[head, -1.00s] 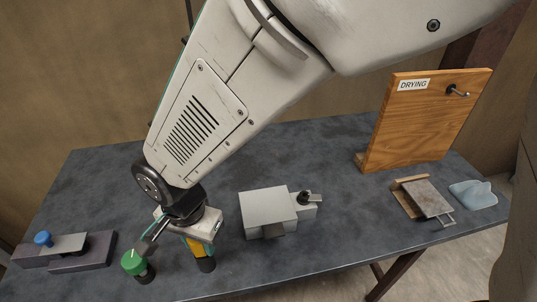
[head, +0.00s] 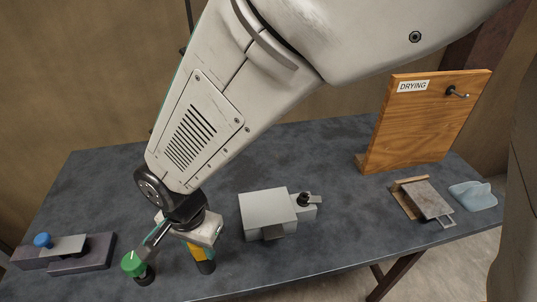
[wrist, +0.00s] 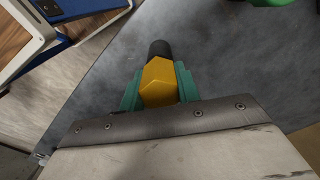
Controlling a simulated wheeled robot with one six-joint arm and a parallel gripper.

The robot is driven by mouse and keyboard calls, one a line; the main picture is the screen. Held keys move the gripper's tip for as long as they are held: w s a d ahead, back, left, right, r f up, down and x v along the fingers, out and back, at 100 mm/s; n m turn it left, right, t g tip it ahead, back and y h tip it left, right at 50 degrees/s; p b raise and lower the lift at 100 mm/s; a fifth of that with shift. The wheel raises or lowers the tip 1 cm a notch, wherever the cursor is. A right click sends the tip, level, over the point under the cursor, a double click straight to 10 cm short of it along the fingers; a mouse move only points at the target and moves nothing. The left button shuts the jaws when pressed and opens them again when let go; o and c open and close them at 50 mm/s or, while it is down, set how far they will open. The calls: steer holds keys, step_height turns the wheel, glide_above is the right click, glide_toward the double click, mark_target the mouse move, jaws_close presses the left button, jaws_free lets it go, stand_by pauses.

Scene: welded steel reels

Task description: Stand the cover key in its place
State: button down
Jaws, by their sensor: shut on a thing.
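My gripper (head: 200,243) is shut on a yellow piece with a black round end, which I take to be the cover key (head: 204,255). In the wrist view, the teal fingers of my gripper (wrist: 160,88) grip the yellow faceted body of the cover key (wrist: 160,72) from both sides. Its black end points away from the gripper, and in the head view it points down near the tabletop. I cannot tell whether it touches the table. The place for the key cannot be made out for sure.
A green knob on a black base (head: 133,264) stands close left of the key. A dark block with a blue knob (head: 43,240) is at far left. A grey box (head: 267,208) stands to the right. A wooden DRYING board (head: 425,125) is at back right. The table's front edge is near.

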steer(key=shift+f, duration=0.2)
jaws_free()
stand_by(0.7)
